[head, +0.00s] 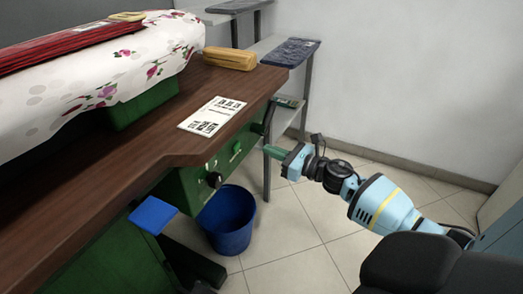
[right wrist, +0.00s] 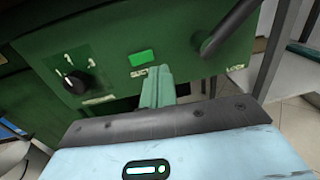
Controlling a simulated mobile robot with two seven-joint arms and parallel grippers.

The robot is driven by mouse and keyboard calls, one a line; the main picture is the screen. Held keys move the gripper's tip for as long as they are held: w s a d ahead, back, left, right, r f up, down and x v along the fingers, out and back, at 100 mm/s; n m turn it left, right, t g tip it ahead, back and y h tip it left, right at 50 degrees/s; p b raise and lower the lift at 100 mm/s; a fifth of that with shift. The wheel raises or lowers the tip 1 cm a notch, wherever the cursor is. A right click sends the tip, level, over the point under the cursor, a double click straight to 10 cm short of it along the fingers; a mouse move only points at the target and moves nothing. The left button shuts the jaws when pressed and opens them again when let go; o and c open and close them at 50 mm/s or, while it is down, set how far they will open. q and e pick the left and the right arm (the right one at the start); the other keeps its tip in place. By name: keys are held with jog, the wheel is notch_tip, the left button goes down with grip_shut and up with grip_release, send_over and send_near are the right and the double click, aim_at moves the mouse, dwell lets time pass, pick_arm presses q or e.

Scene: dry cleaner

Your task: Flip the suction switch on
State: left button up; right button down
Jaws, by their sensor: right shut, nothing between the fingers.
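The green control panel (head: 225,155) is on the front of the ironing table, under its brown wooden top. It carries a small bright green switch (head: 236,146) and a black knob (head: 214,180). My right gripper (head: 274,152) is shut and empty, pointing at the panel with a gap left. In the right wrist view its fingertips (right wrist: 160,72) appear just right of and below the switch. My left gripper is out of view.
A dark rod or handle (right wrist: 228,28) sticks out right of the switch. A blue bucket (head: 228,220) stands on the floor below the panel. A blue flat pad (head: 153,214) sits at the table's near side. Grey shelves (head: 290,52) stand behind. The tiled floor at right is clear.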

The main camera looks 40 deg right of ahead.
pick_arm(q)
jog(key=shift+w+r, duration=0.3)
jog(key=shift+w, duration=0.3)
pick_arm(e)
jog(key=s+d, duration=0.3)
jog(key=s, duration=0.2)
jog(key=shift+s+d, duration=0.35)
jog(key=shift+f, duration=0.1)
